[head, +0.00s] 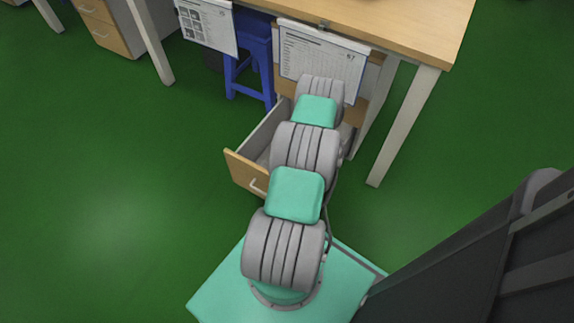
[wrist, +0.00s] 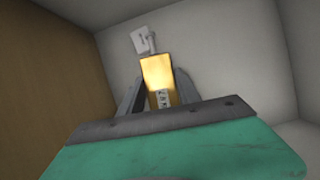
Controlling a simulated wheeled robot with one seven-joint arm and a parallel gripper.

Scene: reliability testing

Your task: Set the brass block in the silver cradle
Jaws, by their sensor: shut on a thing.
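The brass block (wrist: 157,71) shows in the wrist view, between the two grey fingers of my gripper (wrist: 157,80). My gripper is shut on it. A small label with dark marks is on the block's near part. Just beyond the block is a small pale grey object (wrist: 143,40); it may be the silver cradle, but I cannot tell for sure. Whether the block touches it is unclear. In the head view my arm hides the gripper, the block and any cradle.
My arm reaches over an open drawer (head: 247,172) under the wooden table (head: 405,22). In the wrist view a brown wall (wrist: 45,85) is at left and pale grey surfaces are at the right. A blue stool (head: 257,50) and a white table leg (head: 403,125) stand nearby.

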